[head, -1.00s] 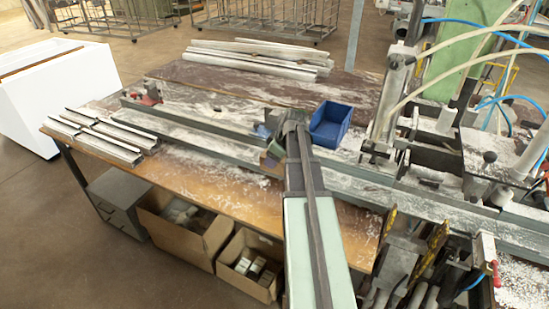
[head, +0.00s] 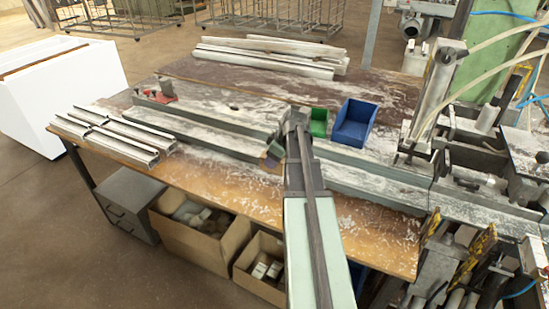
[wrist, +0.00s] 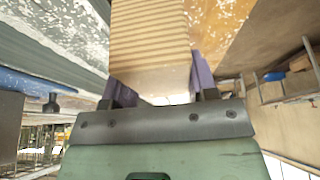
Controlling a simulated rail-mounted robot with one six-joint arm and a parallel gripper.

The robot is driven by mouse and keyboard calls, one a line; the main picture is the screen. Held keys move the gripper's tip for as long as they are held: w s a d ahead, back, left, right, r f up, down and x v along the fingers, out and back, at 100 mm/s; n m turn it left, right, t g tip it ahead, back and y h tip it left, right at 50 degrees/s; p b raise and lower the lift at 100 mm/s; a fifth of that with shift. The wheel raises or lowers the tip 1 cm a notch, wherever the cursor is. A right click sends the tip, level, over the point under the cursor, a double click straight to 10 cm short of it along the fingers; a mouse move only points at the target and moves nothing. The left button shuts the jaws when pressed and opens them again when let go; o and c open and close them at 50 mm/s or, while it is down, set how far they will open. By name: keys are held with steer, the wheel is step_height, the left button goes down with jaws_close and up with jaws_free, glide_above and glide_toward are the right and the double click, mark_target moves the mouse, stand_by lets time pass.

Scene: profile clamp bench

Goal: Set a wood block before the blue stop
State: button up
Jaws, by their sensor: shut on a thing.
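A wood block (wrist: 150,35) with ridged grain fills the upper middle of the wrist view. My gripper (wrist: 152,75) is shut on it, with a purple finger on each side. In the head view my gripper (head: 275,151) is over the front edge of the long rail (head: 225,148); only a small brown bit of the block (head: 268,161) shows. I cannot make out the blue stop for certain; my arm covers part of the rail. A blue patch at the left of the wrist view is too unclear to name.
A red stop (head: 166,90) stands at the rail's left. A green bin (head: 318,122) and a blue bin (head: 354,124) stand behind the rail. Metal profiles (head: 112,135) lie at the left. Clamps (head: 440,95) crowd the right. The wooden bench front (head: 225,183) holds only shavings.

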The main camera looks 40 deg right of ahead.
mark_target(284, 159)
step_height(284, 159, down, 8)
steer(key=b, duration=0.7)
steer(key=shift+f, duration=0.1)
steer(key=shift+f+b, duration=0.4)
steer(key=shift+b, duration=0.05)
steer(key=o, duration=1.1)
steer(key=shift+r, duration=0.1)
steer(key=p+v, duration=1)
steer(key=shift+r, duration=0.3)
steer(key=shift+s+r, duration=0.15)
steer(key=shift+r, duration=0.1)
steer(key=shift+d+f, duration=0.1)
steer(key=shift+f, duration=0.1)
